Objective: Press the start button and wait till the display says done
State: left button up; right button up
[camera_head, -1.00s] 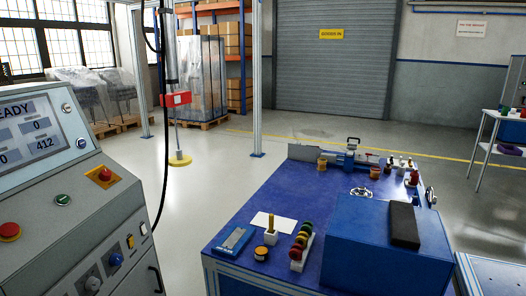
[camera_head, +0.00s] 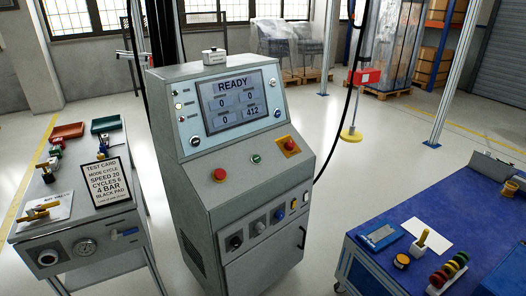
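The control console (camera_head: 235,165) stands in the middle of the head view. Its display (camera_head: 231,101) reads READY, with 0, 0, 0 and 412 in its boxes. Small labels by the buttons are too small to read. Neither of my grippers is in view.
A grey bench (camera_head: 75,238) at left holds a TEST CARD sign (camera_head: 107,184) reading mode cycle, speed 20, cycles 6, 4 bar, black pad. A blue workbench (camera_head: 445,212) with small parts is at right. Clear floor lies between it and the console.

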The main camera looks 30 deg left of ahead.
aim_at(255, 159)
jog(key=u, duration=1.1)
